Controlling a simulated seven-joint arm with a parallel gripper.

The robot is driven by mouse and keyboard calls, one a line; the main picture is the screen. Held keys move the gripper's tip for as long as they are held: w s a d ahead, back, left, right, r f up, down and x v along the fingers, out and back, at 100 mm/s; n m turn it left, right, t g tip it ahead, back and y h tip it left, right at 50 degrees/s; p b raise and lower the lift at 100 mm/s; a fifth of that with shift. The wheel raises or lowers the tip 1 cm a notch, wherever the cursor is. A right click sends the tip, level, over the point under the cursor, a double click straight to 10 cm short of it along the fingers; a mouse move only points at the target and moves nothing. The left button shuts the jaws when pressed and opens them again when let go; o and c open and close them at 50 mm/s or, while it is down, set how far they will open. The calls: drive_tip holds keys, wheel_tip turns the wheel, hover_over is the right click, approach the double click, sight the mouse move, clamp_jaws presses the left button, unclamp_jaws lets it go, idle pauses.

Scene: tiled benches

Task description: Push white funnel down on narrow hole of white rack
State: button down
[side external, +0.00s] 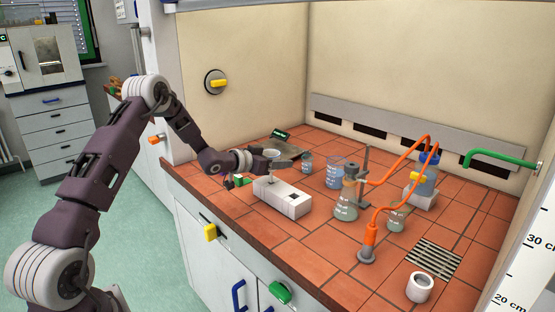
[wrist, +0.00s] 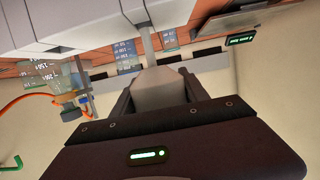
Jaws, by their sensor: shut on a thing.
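The white rack (side external: 283,198) is a long pale block lying on the tiled bench; its near side also fills the top of the wrist view (wrist: 70,25). My gripper (side external: 270,158) is above the rack's back left end. It is shut on the white funnel (wrist: 160,90), whose wide body sits between the two dark fingers. The funnel's thin stem (wrist: 149,42) points at the rack and meets its edge in the picture. The stem's tip is hidden, so I cannot tell whether it is inside a hole.
Behind the rack are a small beaker (side external: 307,163) and a blue-liquid beaker (side external: 334,173). A white cup (side external: 420,288) is at front right. The bench front edge is close to the rack.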

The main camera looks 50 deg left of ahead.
sight(277, 180)
drive_tip(key=shift+f, duration=2.1)
idle(0.6)
drive_tip(key=shift+c, duration=2.4)
unclamp_jaws()
drive_tip(key=v, duration=0.7)
wheel_tip(277, 180, up, 8)
drive_tip(key=w+d, duration=0.1)
drive_tip(key=d, duration=0.2)
drive_tip(key=s+d+r+g+y, duration=0.3)
drive_tip(key=s+d+r+g, duration=0.1)
drive_tip(key=s+d+r, duration=0.6)
drive_tip(key=s+d+g+h, duration=0.1)
drive_tip(key=s+d, duration=0.2)
drive_tip(key=s, duration=0.6)
drive_tip(key=s+d+f+g+h, duration=0.1)
drive_tip(key=s+d, duration=0.3)
drive_tip(key=s, duration=0.6)
drive_tip(key=s+d+f+g+h, duration=0.1)
drive_tip(key=s+d+g, duration=0.2)
drive_tip(key=s, duration=0.7)
drive_tip(key=shift+s+d, duration=0.25)
drive_tip(key=shift+d, duration=0.1)
